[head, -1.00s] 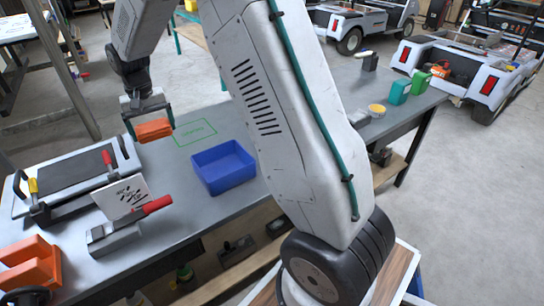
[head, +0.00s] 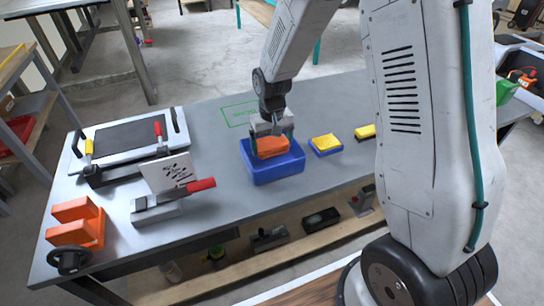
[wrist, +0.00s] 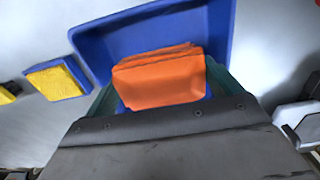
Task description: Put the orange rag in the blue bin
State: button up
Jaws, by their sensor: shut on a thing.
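The orange rag (head: 272,147) is a folded bundle between the fingers of my gripper (head: 271,142). My gripper is shut on it, and it also shows in the wrist view (wrist: 160,78). The blue bin (head: 278,172) stands on the grey bench, directly under the gripper. The rag is over the bin's opening, at or near rim height; I cannot tell whether it touches the floor of the bin. In the wrist view the bin's far wall (wrist: 125,25) shows beyond the rag, and its near part is hidden by the gripper.
A green outlined rectangle (head: 239,113) behind the bin is clear.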

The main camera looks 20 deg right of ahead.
aim_at(272, 163)
jog(key=shift+f, duration=2.5)
jog(key=shift+f, duration=0.1)
jog(key=o, duration=0.6)
